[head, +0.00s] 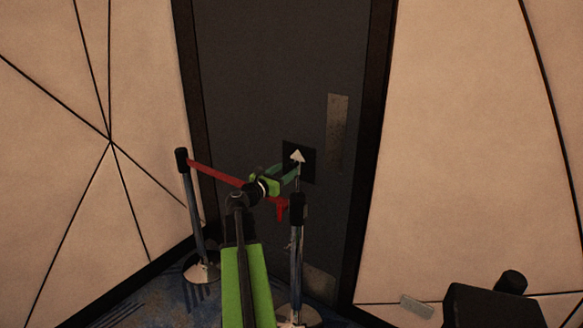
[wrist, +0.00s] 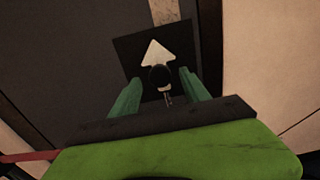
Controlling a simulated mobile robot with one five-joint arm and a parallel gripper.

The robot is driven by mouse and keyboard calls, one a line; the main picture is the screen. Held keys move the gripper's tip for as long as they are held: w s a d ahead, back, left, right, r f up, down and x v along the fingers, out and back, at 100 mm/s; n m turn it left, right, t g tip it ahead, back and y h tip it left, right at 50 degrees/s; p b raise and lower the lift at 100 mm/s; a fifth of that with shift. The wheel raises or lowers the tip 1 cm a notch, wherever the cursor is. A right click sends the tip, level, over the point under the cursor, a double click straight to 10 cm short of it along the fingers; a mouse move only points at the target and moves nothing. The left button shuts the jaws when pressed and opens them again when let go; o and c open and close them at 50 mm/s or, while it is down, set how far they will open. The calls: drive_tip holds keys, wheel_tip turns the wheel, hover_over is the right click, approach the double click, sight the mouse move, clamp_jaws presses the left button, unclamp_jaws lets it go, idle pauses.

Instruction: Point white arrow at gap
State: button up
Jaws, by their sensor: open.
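The white arrow (head: 297,156) points up, in front of a black square plate (head: 311,165) on the dark door. In the wrist view the white arrow (wrist: 157,53) stands ahead, its tip toward the top, with a dark round knob (wrist: 159,78) at its base. My gripper (wrist: 160,76) is open, its two green fingers on either side of the knob, with nothing clearly held. In the head view my gripper (head: 289,172) is just below the arrow. Whether the fingers touch the knob I cannot tell. I cannot pick out the gap with certainty.
A left barrier post (head: 191,215) and a right barrier post (head: 297,250) stand before the dark door (head: 270,80). A red belt (head: 225,174) runs from the left post toward the right one, passing behind my arm. Beige panels (head: 460,150) flank the door.

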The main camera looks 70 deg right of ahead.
sight(290, 167)
drive_tip(key=x, duration=0.4)
drive_tip(key=shift+d, duration=0.3)
clamp_jaws()
drive_tip(key=shift+s+d, duration=0.1)
